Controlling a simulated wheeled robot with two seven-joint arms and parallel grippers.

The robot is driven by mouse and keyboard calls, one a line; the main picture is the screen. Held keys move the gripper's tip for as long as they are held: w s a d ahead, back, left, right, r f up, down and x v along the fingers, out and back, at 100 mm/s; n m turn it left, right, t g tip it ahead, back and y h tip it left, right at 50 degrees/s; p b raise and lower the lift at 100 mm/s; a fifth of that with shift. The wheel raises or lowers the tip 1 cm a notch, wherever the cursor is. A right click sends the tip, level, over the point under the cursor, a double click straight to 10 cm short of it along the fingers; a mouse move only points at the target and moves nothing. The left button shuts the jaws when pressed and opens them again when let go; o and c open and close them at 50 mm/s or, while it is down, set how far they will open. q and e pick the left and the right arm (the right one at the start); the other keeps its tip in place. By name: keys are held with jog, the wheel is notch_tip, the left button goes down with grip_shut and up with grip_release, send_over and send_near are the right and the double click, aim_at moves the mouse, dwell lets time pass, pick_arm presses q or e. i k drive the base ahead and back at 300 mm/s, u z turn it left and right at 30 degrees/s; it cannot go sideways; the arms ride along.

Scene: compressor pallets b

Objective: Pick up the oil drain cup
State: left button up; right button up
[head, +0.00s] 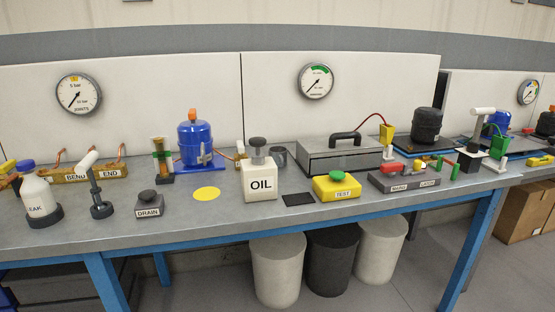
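A small dark grey cup (278,156) stands on the workbench just behind and to the right of the white bottle marked OIL (260,182). It looks like the oil drain cup, though it bears no readable label. The bottle hides part of its left side, and its inside is too small to make out. Neither of my grippers shows in the head view.
The bench (226,222) also holds a DRAIN button (149,203), a yellow disc (207,194), a blue compressor (196,140), a black pad (298,199), a yellow TEST box (337,187) and a grey case (340,155). Bins (277,270) stand underneath.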

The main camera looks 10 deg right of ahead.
aim_at(279, 154)
jog(key=z, duration=2)
jog(key=i, duration=1.55)
jog(key=u, duration=3.05)
